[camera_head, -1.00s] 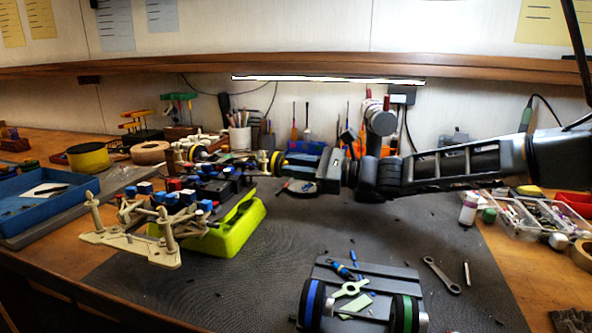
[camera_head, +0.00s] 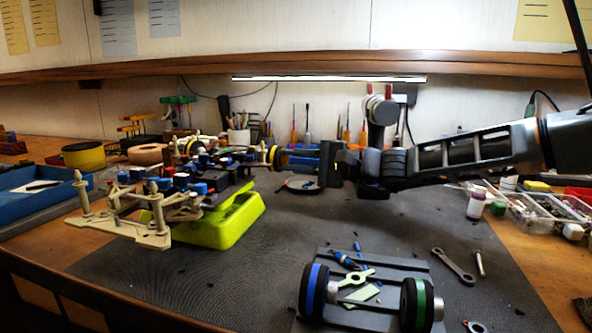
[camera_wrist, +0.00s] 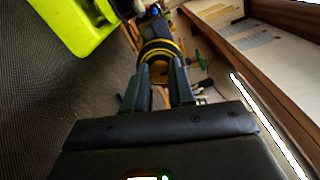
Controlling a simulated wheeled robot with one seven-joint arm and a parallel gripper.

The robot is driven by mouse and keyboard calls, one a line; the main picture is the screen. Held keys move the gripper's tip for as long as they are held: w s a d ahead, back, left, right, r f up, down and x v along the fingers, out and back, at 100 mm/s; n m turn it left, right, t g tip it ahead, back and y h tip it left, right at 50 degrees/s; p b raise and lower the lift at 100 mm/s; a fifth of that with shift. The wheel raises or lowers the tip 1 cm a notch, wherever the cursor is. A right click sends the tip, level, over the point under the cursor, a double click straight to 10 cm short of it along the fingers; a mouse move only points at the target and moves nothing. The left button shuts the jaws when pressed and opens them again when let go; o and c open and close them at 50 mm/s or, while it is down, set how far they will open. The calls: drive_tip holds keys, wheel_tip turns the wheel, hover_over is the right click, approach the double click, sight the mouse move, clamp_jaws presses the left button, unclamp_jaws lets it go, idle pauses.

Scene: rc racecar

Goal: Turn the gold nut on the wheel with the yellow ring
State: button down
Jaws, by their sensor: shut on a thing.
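The gold nut (camera_wrist: 160,73) sits at the wheel's centre, between my fingers. My gripper (camera_wrist: 160,88) is shut on it, with one finger on each side. In the head view my gripper (camera_head: 296,157) reaches the wheel from the right, and the nut is hidden there. The car (camera_head: 205,180) rests on a lime-green stand (camera_head: 235,220).
An axle block with a blue-ringed wheel (camera_head: 313,291) and a green-ringed wheel (camera_head: 418,302) lies at the front. A wrench (camera_head: 455,267) lies beside it on the dark mat. A blue tray (camera_head: 35,205) is at left and a clear parts tray (camera_head: 545,215) at right. The mat's middle is free.

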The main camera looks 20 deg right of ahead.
drive_tip(key=shift+f+n+b, duration=0.1)
drive_tip(key=shift+n+b, duration=0.7)
drive_tip(key=shift+n, duration=0.5)
drive_tip(key=c, duration=0.9)
unclamp_jaws()
drive_tip(key=shift+v, duration=3.85)
